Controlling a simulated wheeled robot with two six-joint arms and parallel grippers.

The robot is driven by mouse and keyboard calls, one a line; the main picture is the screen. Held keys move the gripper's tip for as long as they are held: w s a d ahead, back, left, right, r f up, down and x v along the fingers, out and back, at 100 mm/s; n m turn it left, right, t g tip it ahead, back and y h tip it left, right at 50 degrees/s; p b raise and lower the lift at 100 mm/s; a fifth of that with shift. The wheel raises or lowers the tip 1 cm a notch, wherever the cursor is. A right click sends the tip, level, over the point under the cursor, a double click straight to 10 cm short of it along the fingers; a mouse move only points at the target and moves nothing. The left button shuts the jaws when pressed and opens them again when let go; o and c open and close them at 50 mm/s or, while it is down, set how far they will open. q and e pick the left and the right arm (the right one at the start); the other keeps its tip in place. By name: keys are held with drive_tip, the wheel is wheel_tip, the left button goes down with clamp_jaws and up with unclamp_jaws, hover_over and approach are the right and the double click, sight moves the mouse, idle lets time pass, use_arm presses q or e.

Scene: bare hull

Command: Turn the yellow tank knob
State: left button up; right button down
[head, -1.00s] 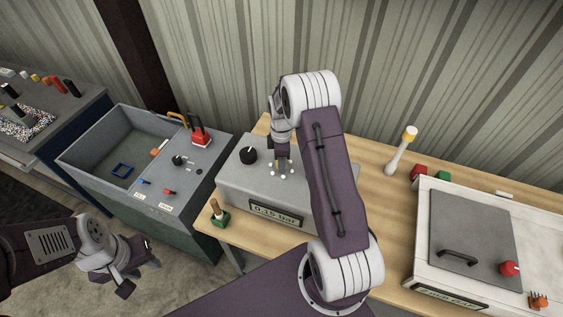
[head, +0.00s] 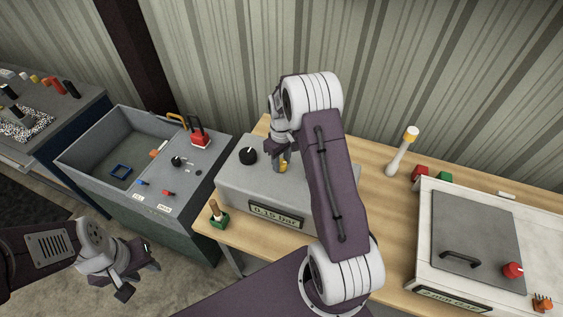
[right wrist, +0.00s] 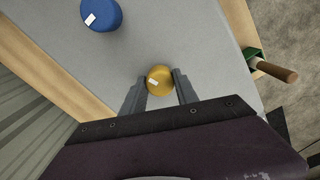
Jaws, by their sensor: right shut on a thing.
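The yellow tank knob (right wrist: 159,80) stands on top of the grey box and has a small white mark on its left side. In the right wrist view it sits between the two fingers of my right gripper (right wrist: 159,88), which is shut on it. In the head view only a bit of the yellow knob (head: 284,168) shows below my right gripper (head: 279,164). The grey box (head: 232,188) has a front display reading 0.15 bar. My left gripper (head: 140,268) hangs empty at the lower left, away from the box; its fingers look apart.
A blue knob (right wrist: 101,15) shows in the right wrist view. A small green holder (head: 217,220) with a wooden handle stands beside the box. A grey sink (head: 90,160) is left and a white unit (head: 425,255) right.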

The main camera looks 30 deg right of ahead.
sight(281, 162)
drive_tip(key=shift+r+m, duration=0.1)
drive_tip(key=shift+m, duration=0.6)
drive_tip(key=c, duration=0.9)
unclamp_jaws()
wheel_tip(281, 162, up, 9)
drive_tip(key=b, duration=0.2)
drive_tip(key=shift+b, duration=0.4)
